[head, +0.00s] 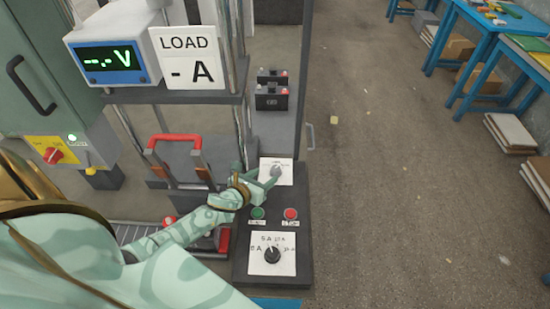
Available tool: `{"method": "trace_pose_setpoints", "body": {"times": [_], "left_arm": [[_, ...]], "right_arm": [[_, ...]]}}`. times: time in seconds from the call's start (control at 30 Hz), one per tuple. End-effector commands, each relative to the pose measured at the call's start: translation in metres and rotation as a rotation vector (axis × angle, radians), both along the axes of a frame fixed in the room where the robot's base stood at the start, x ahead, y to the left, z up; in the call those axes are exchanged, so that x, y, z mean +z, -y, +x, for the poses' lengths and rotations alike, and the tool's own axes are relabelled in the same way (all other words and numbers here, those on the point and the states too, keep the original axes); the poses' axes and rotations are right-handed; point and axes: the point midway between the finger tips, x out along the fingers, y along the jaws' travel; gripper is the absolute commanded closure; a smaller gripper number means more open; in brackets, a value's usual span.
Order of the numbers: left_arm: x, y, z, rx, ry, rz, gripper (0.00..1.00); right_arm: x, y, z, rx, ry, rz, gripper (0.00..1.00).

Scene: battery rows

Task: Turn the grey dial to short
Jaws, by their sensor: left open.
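The grey dial (276,171) sits on a white label plate (285,181) at the upper part of the dark control panel. My left gripper (270,178) is right at the dial, coming from the left with its fingers open close to the dial. I cannot tell whether the fingers touch it. The lettering on the plate is too small to read, so the dial's setting cannot be told. My right gripper is not in view.
Below the grey dial are a green button (258,212), a red button (290,213) and a black dial (272,255). A red-handled frame (175,143) stands left of my gripper. Batteries (271,100) stand behind the panel.

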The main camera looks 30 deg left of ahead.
Motion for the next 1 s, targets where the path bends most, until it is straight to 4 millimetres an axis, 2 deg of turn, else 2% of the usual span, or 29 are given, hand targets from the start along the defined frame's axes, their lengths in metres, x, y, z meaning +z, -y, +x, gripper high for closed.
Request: {"method": "trace_pose_setpoints", "body": {"times": [0.17, 0.33, 0.53, 0.7, 0.9, 1.0], "left_arm": [[-0.009, -0.001, 0.012, -0.07, -0.004, 0.076, 0.48], [-0.023, 0.0, 0.038, -0.071, -0.005, 0.077, 0.48], [-0.033, 0.002, 0.065, -0.071, -0.005, 0.076, 0.48], [-0.035, 0.002, 0.072, -0.07, -0.005, 0.076, 0.48], [-0.034, 0.002, 0.072, -0.07, -0.005, 0.075, 0.48], [-0.034, 0.002, 0.072, -0.07, -0.005, 0.075, 0.76]], "right_arm": [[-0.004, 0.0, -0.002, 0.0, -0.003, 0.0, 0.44], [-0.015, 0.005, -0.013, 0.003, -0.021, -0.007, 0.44], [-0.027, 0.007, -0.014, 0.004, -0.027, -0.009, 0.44], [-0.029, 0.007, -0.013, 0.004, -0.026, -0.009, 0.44], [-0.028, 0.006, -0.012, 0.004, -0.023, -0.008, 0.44], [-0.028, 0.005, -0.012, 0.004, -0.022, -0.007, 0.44]]}}
